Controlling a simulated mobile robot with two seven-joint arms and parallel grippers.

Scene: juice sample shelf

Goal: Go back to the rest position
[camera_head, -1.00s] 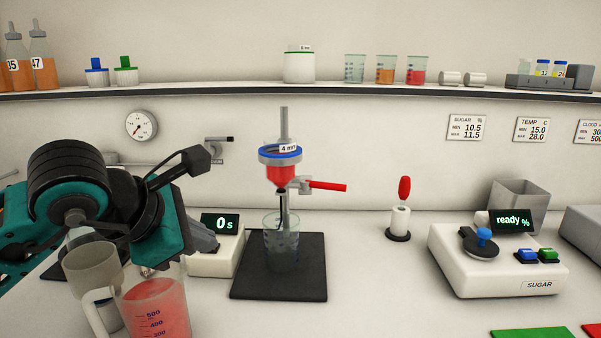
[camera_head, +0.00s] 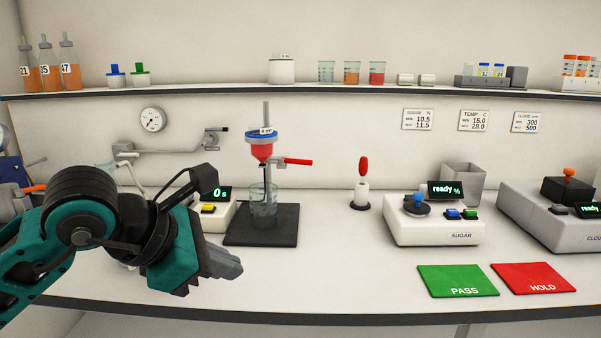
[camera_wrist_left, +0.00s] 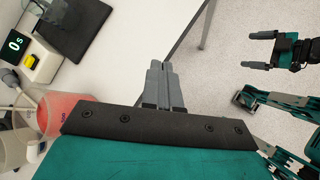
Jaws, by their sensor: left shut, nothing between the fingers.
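My left gripper (camera_head: 230,268) is shut and empty, held above the front left part of the worktop in the head view. Its closed grey fingers (camera_wrist_left: 160,75) also show in the left wrist view, pointing over the worktop's edge with floor beyond. My right gripper (camera_wrist_left: 257,50) shows at the right of the left wrist view, over the floor, with its two fingers apart and nothing seen between them. It is not in the head view.
A jug of red juice (camera_wrist_left: 66,116) stands close to my left gripper in the left wrist view. The timer (camera_head: 208,215) and black stand base (camera_head: 265,238) are behind the gripper. Green (camera_head: 455,275) and red (camera_head: 530,272) mats lie right. The worktop's front middle is clear.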

